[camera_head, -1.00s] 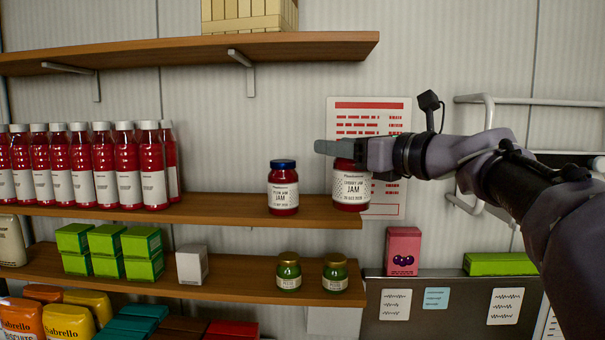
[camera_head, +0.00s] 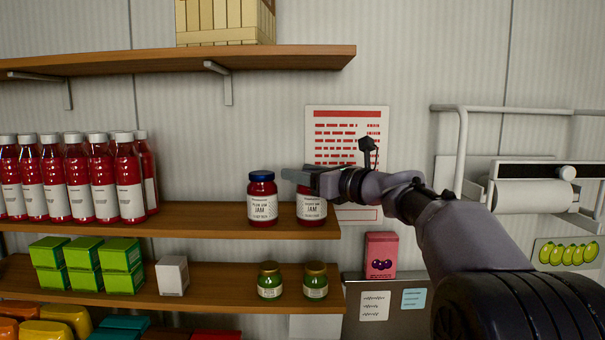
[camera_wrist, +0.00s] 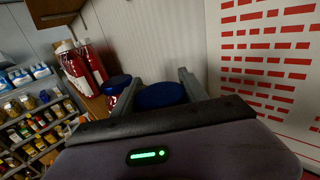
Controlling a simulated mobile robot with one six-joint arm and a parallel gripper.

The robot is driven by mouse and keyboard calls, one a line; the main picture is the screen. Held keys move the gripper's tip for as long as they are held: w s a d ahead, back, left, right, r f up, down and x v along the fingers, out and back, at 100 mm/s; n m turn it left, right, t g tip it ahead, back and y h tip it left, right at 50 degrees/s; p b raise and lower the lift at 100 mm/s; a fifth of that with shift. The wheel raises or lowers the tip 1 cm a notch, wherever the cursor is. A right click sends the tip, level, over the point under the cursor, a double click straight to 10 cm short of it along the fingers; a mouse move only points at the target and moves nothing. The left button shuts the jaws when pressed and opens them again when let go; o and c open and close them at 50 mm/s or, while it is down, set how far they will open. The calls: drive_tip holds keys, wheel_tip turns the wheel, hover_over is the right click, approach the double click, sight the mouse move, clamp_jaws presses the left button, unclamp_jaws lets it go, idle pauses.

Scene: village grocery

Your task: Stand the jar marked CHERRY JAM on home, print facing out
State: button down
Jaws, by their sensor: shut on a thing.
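The cherry jam jar (camera_head: 311,208) is red with a white label turned out to the room; its small print is too blurred now to read fully. My gripper (camera_head: 300,177) is shut on its top, covering the lid in the head view. The jar is upright at the right end of the middle shelf (camera_head: 225,226), its base at about shelf-top level; I cannot tell whether it touches. In the wrist view its blue lid (camera_wrist: 160,96) lies between my two fingers. The plum jam jar (camera_head: 262,200), with a blue lid, stands just left, a small gap apart.
Red bottles (camera_head: 103,185) stand farther left on the same shelf. Two green jars (camera_head: 270,282) and green boxes (camera_head: 83,265) are on the shelf below. A red-printed notice (camera_head: 345,130) hangs on the wall behind my gripper. A pink box (camera_head: 380,255) stands lower right.

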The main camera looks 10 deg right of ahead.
drive_tip(key=c, duration=0.6)
unclamp_jaws()
drive_tip(key=shift+f, duration=0.15)
